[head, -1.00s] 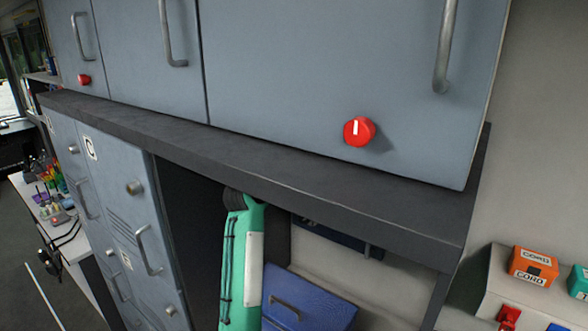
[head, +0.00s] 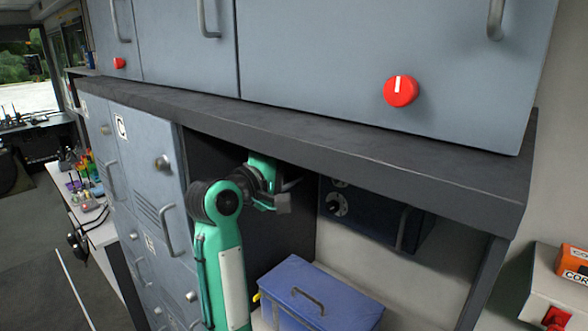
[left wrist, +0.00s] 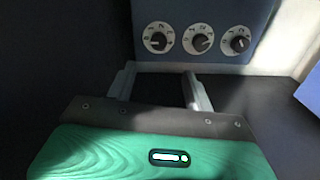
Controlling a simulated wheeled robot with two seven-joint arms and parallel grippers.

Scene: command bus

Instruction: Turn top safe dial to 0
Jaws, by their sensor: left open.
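The dark safe (head: 385,222) is under the shelf in the head view. One dial (head: 337,204) shows there, with another partly hidden under the shelf edge above it. In the left wrist view three dials stand in a row on the safe face: a left dial (left wrist: 158,38), a middle dial (left wrist: 198,40) and a right dial (left wrist: 236,41). That view is turned sideways; the left dial appears to be the top one. I cannot read their settings surely. My left gripper (left wrist: 160,76) is open and empty, short of the dials; it also shows in the head view (head: 286,192).
The shelf (head: 330,150) overhangs the niche. A blue toolbox (head: 300,295) sits low beside my arm. Lockers (head: 140,150) close the niche's left side. A red knob (head: 401,91) is on the cabinet above.

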